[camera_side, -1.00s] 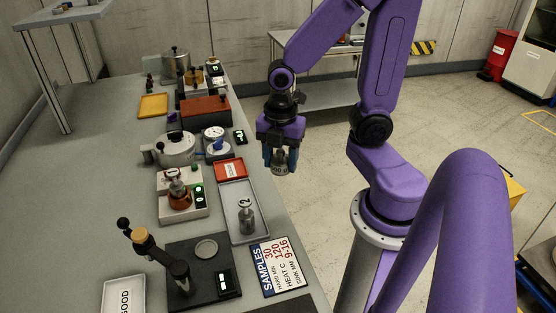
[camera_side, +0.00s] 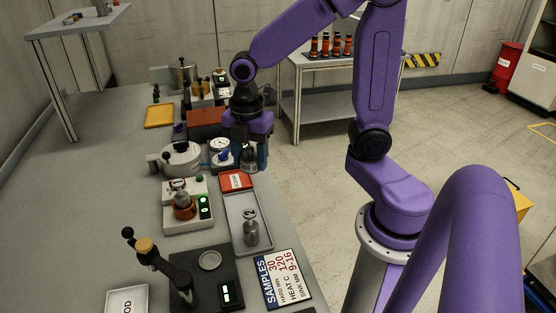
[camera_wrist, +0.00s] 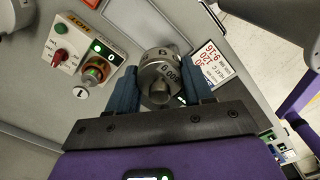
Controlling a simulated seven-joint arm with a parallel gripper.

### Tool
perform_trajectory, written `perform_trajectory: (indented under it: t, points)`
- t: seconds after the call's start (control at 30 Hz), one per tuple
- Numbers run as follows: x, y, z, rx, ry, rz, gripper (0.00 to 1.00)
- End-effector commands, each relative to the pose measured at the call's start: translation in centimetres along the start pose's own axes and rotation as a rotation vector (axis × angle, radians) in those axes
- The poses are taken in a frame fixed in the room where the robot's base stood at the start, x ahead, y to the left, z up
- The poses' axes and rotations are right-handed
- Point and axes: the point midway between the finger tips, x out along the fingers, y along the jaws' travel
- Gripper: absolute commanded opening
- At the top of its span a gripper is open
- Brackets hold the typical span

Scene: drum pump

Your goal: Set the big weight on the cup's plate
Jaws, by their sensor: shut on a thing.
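My gripper (camera_side: 248,158) is shut on the big weight (camera_side: 249,160), a grey metal cylinder with dark lettering, and holds it in the air near the bench's right edge. In the wrist view the weight (camera_wrist: 160,75) sits between the two blue fingers. The cup (camera_side: 184,205), reddish-brown with a metal top piece, stands on a pale heater unit, lower left of my gripper in the side view. In the wrist view the cup (camera_wrist: 95,70) is left of the weight, apart from it. The cup's plate is too small to make out clearly.
A grey tray (camera_side: 262,247) holds a smaller weight (camera_side: 250,231) near a "2" mark. A red box (camera_side: 236,181), a dial gauge (camera_side: 219,146) and a round lidded pot (camera_side: 181,158) stand nearby. A black stand (camera_side: 211,262) and samples card (camera_side: 281,277) lie in front.

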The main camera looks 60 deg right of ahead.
Motion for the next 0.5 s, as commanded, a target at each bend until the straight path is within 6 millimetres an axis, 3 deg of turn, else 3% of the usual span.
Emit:
perform_trajectory:
  t: [0.2, 0.5]
  points:
    - [-0.7, 6.6, -2.3, -0.001, 0.000, 0.000, 0.00]
    - [-0.6, 14.0, -4.7, 0.000, 0.000, 0.000, 0.00]
